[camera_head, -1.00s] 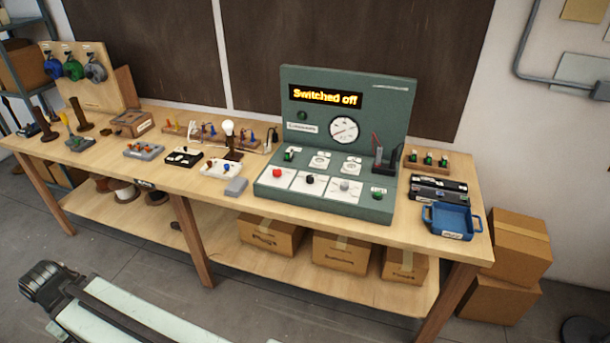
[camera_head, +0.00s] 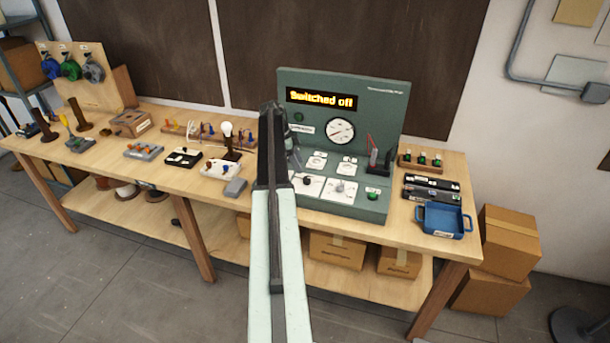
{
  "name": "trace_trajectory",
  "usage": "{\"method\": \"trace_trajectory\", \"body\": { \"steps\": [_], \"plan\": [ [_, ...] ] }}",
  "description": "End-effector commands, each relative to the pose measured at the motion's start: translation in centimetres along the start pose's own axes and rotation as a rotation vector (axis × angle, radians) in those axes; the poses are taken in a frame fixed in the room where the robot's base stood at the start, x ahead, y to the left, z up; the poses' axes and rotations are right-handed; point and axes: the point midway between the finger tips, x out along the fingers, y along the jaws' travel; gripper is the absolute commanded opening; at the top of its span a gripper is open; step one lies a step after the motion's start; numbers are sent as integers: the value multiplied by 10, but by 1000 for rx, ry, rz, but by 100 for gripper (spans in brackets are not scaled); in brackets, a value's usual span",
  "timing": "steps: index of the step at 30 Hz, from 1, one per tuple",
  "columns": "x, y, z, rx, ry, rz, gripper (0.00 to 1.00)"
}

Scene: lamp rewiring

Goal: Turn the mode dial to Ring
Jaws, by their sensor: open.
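The green test panel (camera_head: 398,120) stands on the bench, with a lit sign reading "Switched off" and a round white gauge. On its sloped base are a black knob (camera_head: 307,181), a grey knob (camera_head: 340,187) and a green button (camera_head: 372,195). The labels are too small to read, so I cannot tell which knob is the mode dial. My arm rises in front of the panel's left part and hides the red knob there.
A blue tray (camera_head: 446,233) and black cases (camera_head: 432,190) lie right of the panel. Cardboard boxes (camera_head: 495,260) are on the floor at right.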

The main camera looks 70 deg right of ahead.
Motion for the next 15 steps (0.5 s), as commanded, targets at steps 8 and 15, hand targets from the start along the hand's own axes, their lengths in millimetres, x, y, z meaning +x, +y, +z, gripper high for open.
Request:
{"method": "trace_trajectory", "body": {
  "steps": [8, 15],
  "plan": [
    [17, 1, 3, 0, 0, 0, 52],
    [61, 1, 5, -2, 0, -1, 52]
  ]
}}
